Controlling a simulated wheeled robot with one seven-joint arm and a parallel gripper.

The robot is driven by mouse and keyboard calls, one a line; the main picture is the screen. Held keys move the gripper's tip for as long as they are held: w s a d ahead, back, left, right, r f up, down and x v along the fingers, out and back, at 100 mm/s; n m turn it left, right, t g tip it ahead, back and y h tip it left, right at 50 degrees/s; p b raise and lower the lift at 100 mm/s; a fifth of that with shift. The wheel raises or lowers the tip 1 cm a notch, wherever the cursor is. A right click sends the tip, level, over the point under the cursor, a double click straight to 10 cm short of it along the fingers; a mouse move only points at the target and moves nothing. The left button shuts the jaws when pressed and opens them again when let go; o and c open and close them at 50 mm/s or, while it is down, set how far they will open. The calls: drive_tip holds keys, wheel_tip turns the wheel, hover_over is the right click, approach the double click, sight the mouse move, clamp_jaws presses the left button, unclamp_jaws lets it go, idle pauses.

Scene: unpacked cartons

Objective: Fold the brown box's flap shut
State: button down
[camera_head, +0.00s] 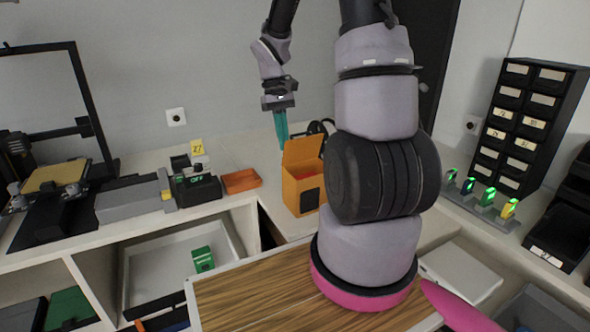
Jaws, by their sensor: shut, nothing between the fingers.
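The brown box (299,196) is a small orange-brown carton on the pale counter, left of my arm's thick links. Its flap (303,150) stands up at the back, so the top is open. Something reddish shows inside, too small to name. A dark square marks the box's front. My gripper (281,137) has teal fingers that point down, shut and empty. In the picture they are just above and left of the raised flap's top edge. I cannot tell whether they touch it. My arm hides what lies right of the box.
A black cable (319,127) lies behind the box. An orange tray (241,181) and a black device (197,190) stand to its left, with a printer-like machine (57,178) farther left. A black drawer cabinet (527,122) and green-lit chargers (487,198) are at right.

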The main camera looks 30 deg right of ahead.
drive_tip(key=shift+s+f, duration=0.1)
drive_tip(key=shift+s, duration=0.8)
drive_tip(key=s+f, duration=0.2)
drive_tip(key=s, duration=0.1)
drive_tip(key=shift+s+f, duration=0.15)
drive_tip(key=shift+s, duration=0.1)
wheel_tip(320, 180, up, 10)
drive_tip(key=shift+s+f, duration=0.15)
drive_tip(key=shift+s, duration=0.15)
drive_tip(key=shift+d, duration=0.1)
drive_tip(key=s+a+r+m+t+y, duration=0.1)
drive_tip(key=s+a+r+m+t, duration=0.1)
drive_tip(key=r+t, duration=0.3)
drive_tip(key=s+a+r+m+t+y, duration=0.1)
drive_tip(key=s+a+r+t, duration=0.3)
drive_tip(key=r, duration=0.7)
drive_tip(key=shift+s+a+r+m+t, duration=0.15)
drive_tip(key=shift+s+a+m+t, duration=0.1)
drive_tip(key=shift+s+m+t, duration=0.4)
